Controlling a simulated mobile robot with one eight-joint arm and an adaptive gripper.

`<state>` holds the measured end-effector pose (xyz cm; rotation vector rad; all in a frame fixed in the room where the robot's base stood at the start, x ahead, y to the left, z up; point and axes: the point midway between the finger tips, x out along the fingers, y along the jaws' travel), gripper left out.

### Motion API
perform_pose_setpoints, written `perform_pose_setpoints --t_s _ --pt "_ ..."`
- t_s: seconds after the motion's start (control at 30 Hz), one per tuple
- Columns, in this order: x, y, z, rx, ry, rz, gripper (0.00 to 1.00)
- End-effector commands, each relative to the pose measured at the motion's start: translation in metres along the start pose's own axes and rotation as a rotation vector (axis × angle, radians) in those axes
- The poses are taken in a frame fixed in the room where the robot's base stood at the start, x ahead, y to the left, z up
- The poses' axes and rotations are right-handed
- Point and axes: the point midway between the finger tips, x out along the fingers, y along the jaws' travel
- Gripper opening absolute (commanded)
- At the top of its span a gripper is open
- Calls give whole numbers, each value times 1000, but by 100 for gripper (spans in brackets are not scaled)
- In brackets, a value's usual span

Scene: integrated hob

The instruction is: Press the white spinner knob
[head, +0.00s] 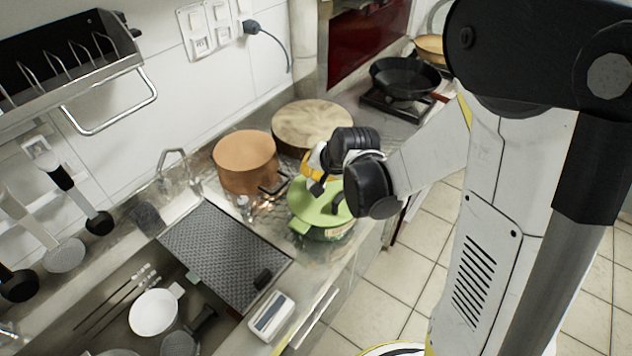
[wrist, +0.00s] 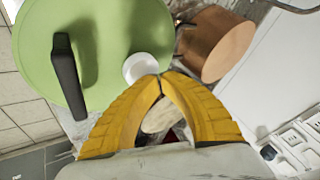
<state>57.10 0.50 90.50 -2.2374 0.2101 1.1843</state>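The green round lid (wrist: 98,38) with a black bar handle (wrist: 66,75) fills the upper left of the wrist view. The white knob (wrist: 141,66), a short round piece, shows at the lid's right edge. My gripper (wrist: 160,77) has its yellow fingers together at the tips, with nothing seen between them. The tips are right beside the knob in that view; I cannot tell whether they touch it. In the head view the green lidded vessel (head: 311,210) stands on the counter, with my gripper (head: 312,184) over its far left side. The knob is not distinguishable there.
A dark draining mat (head: 222,250) and a small white scale-like box (head: 272,316) are to the left and front. A black pan (head: 405,78) sits on the hob.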

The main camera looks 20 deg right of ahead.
Motion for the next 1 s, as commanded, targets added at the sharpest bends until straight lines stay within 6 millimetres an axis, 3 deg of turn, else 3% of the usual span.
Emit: perform_pose_setpoints --t_s 1.0 --pt "9 5 5 0 0 0 0"
